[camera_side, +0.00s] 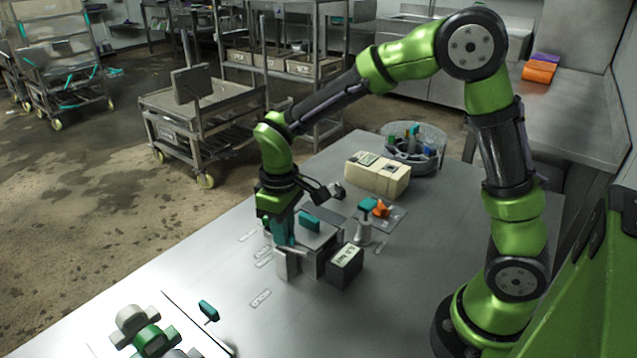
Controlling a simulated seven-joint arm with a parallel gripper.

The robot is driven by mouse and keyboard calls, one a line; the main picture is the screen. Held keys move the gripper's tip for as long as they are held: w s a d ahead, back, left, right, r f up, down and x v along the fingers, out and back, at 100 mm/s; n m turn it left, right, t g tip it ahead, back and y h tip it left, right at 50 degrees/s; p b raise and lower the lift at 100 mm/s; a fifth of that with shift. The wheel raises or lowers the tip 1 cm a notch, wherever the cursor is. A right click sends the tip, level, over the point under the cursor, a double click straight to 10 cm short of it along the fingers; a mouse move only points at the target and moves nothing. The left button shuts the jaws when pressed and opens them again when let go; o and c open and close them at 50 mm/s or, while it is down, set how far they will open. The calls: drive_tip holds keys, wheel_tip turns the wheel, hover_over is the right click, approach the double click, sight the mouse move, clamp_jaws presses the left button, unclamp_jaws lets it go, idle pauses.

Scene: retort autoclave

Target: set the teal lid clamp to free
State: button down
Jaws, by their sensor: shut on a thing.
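My gripper (280,217) points down over the left back of a small grey metal block (320,242) on the steel table. It is shut on an upright teal piece (284,232), which appears to be the teal lid clamp. The fingertips are small and partly hidden, so the exact grip is unclear. A second teal piece (309,220) lies on top of the block, just right of my gripper. The clamp's setting cannot be read from this view.
A dark box with a white label (346,265) stands against the block's right side. Behind are a teal-topped post (366,220), an orange knob (381,209), a cream box (377,176) and a round tray (430,160). A teal handle (208,311) and green-white fitting (150,340) are front left.

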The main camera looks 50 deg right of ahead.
drive_tip(key=shift+m, duration=1.3)
drive_tip(key=c, duration=1.1)
unclamp_jaws()
drive_tip(key=shift+r, duration=0.1)
wheel_tip(320, 180, up, 17)
